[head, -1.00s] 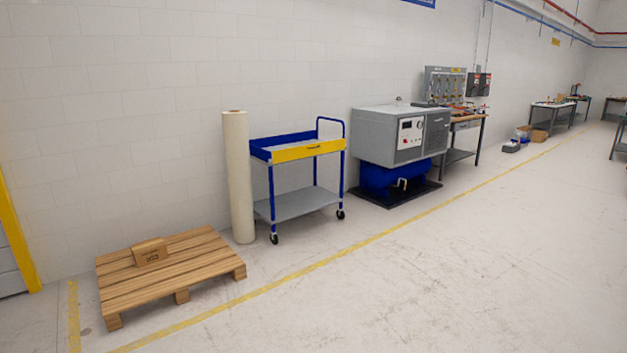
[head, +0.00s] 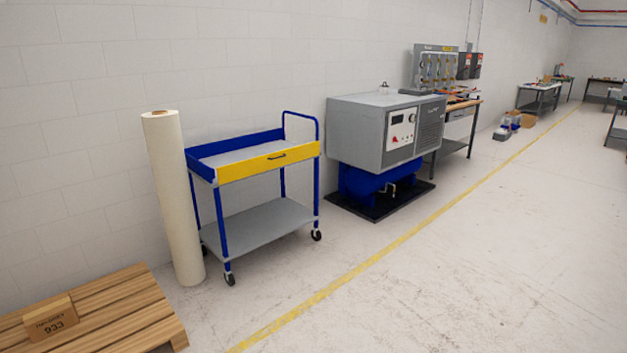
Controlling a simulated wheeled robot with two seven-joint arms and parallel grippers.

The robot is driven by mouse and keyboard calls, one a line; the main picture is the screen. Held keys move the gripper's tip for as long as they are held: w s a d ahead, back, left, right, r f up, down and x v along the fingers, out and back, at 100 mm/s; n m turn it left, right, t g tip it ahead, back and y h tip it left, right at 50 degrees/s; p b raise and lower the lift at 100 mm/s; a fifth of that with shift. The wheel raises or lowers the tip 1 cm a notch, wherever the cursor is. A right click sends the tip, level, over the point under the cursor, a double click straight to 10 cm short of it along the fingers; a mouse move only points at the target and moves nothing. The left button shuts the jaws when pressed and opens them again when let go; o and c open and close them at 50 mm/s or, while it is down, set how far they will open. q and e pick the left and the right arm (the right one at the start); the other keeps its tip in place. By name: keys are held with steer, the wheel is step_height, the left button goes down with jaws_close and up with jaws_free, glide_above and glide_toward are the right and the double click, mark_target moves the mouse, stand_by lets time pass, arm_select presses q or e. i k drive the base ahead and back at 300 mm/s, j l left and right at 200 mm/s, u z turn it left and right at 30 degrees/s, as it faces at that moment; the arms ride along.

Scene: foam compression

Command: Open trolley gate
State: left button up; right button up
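The trolley (head: 258,231) stands against the wall left of the middle in the head view. It has a blue frame, a grey lower shelf, a blue-sided top tray and dark castors. The yellow gate (head: 243,168) closes the tray's front and is upright. A dark handle (head: 277,156) sits on the gate, right of its middle. A blue push bar rises at the trolley's right end. Neither of my grippers shows in the head view.
A tall cream roll (head: 174,200) stands close to the trolley's left. A wooden pallet (head: 120,308) with a cardboard box (head: 51,318) lies at the lower left. A grey and blue machine (head: 370,135) stands to the right. The floor in front is clear, with a yellow line.

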mark_target(231, 171)
steer(key=i, duration=2.85)
steer(key=u, duration=0.05)
